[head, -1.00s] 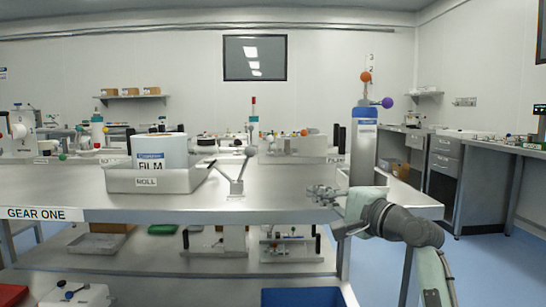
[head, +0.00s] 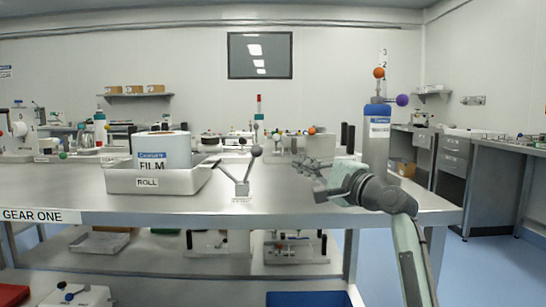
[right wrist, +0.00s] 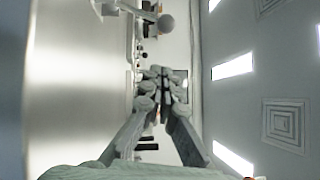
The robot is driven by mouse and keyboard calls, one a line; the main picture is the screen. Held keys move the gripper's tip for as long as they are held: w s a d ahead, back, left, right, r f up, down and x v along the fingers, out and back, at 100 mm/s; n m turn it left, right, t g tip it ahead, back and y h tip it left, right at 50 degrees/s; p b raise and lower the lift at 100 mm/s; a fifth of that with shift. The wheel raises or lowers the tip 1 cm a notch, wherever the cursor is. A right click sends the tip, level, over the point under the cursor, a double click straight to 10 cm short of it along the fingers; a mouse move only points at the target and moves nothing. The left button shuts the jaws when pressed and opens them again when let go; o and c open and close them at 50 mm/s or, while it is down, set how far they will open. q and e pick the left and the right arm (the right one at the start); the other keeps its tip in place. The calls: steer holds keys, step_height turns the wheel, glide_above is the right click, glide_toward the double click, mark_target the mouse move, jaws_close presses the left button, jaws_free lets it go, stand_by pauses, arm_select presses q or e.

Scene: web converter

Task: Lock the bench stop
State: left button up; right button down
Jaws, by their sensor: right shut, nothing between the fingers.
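A small metal bracket (head: 241,187) stands on the front part of the steel bench, with two arms in a V and a grey ball (head: 256,151) on its right arm. A small label at its foot is unreadable. I cannot tell for certain that this is the bench stop. My right gripper (head: 301,164) is over the bench to the right of the bracket, apart from it. Its fingers are together and empty, as the right wrist view (right wrist: 161,76) shows. A grey ball (right wrist: 166,23) shows beyond the fingertips there. My left gripper is out of view.
A tray marked ROLL (head: 124,184) with a FILM roll (head: 163,150) is left of the bracket. A blue-labelled cylinder (head: 377,133), with an orange and a purple ball above it, stands behind my right arm. The bench front (head: 150,205) is mostly clear.

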mark_target(250, 166)
arm_select(q)
steer(key=shift+s+a+f+g, duration=0.15)
steer(key=shift+s+a+g, duration=0.4)
steer(key=shift+s, duration=0.25)
arm_select(e)
steer(key=w+a+r, duration=0.1)
steer(key=w+a, duration=0.4)
steer(key=a, duration=0.2)
arm_select(q)
steer(key=shift+s+a, duration=0.1)
arm_select(e)
steer(key=shift+d+r, duration=0.1)
steer(key=shift+r, duration=0.05)
